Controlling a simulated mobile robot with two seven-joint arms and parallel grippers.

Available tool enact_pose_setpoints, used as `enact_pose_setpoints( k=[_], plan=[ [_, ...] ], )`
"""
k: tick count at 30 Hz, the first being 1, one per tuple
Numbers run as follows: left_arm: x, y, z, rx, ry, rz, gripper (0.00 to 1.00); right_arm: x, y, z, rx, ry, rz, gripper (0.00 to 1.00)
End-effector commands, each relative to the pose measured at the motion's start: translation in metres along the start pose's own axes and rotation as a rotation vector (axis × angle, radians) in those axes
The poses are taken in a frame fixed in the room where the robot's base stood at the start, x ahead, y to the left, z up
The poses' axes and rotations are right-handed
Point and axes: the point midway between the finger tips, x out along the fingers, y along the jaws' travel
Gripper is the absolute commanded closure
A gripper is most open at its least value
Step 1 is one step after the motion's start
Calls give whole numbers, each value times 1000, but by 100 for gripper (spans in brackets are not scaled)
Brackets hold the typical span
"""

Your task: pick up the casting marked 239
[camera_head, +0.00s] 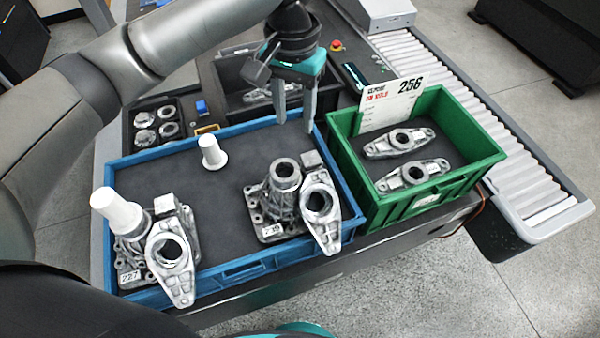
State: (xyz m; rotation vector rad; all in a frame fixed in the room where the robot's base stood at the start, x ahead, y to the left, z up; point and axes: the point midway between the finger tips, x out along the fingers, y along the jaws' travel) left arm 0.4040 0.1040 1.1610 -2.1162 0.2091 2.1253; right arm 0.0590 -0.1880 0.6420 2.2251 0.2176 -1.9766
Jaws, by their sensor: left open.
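The casting marked 239 (273,211) stands in the right part of a blue tray (235,275). It is grey metal with an upright round boss and a flat base, and its small white label (271,230) is hard to read. A flat arm-shaped metal part (323,222) leans against its right side and hides some of it. My left gripper (294,126) is open and empty, fingers pointing down, above the far right edge of the blue tray, behind the casting and apart from it. My right gripper is not in view.
A casting marked 227 (130,250) stands at the tray's left, with a white cylinder (116,210) on top and another flat part beside it. A white peg (212,153) stands behind. A green crate (466,181) holds two flat castings and a 256 card (388,103). The tray's middle is bare.

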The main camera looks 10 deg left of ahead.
Motion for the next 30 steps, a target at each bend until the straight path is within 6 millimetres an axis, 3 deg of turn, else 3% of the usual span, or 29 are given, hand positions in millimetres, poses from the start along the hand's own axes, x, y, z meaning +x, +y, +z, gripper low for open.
enact_pose_setpoints(
  k=[4, 12, 16, 23, 30],
  plan=[
    [15, -2, 1, -6, -8, -4, 53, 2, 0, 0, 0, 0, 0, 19],
    [72, -1, 2, -5, -7, -4, 53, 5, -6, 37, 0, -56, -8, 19],
    [91, -1, 1, -4, -4, -3, 53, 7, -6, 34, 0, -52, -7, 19],
    [106, 0, 3, -2, -4, -2, 53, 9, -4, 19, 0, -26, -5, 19],
    [141, 5, 8, -3, -4, -3, 53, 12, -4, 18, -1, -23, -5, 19]
  ],
)
